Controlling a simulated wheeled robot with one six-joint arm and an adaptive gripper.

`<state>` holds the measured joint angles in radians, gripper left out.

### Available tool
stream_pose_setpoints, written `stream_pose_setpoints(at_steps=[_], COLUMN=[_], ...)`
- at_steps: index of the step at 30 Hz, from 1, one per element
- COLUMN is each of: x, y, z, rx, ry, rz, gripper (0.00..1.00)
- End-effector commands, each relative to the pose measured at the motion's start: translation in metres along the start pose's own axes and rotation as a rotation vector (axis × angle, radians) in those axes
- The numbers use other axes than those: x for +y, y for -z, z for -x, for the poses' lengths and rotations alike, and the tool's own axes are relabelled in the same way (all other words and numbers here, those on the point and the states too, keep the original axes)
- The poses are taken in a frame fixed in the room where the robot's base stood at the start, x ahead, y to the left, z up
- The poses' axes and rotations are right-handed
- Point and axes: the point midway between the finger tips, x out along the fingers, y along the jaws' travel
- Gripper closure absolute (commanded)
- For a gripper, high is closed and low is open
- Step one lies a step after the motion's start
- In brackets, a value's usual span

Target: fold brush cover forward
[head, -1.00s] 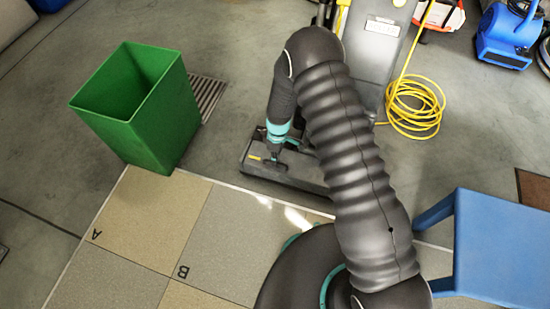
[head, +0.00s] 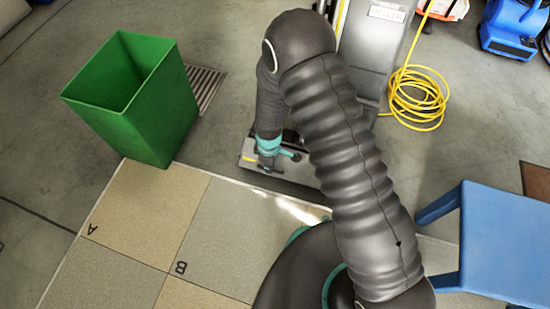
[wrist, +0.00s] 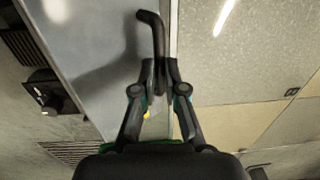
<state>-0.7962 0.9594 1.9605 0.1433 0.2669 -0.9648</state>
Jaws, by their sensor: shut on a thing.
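The brush cover (head: 248,158) is the low grey housing at the front of the upright floor machine (head: 372,55), by the far edge of the tiled floor. My arm hides much of it in the head view. In the wrist view a broad pale grey panel (wrist: 85,40), which looks like the cover, lies under a dark bent handle (wrist: 150,22). My gripper (wrist: 160,75) is shut on the lower part of that handle. In the head view my gripper (head: 268,164) points down at the cover; its fingertips are hard to make out there.
A green bin (head: 150,100) stands left of the cover, near a floor grate (head: 204,86). A yellow cord (head: 418,100) lies coiled right of the machine. A blue stool (head: 505,240) is at right, a blue blower (head: 512,28) behind. Lettered tiles (head: 225,235) in front are clear.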

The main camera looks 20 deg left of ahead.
Motion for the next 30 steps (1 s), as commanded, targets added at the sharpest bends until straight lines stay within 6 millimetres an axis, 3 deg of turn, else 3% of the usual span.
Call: stream_pose_setpoints(at_steps=[5, 10, 22, 30], x=[-0.019, -0.017, -0.017, -0.016], y=[0.0, -0.001, 0.0, 0.0], z=[-0.014, -0.009, -0.003, 0.038], rx=[0.0, 0.001, 0.002, 0.004], ry=[-0.001, -0.001, -0.001, -0.004], rz=[0.001, -0.002, -0.002, -0.001], gripper=[1.0, 0.63, 0.63, 0.63])
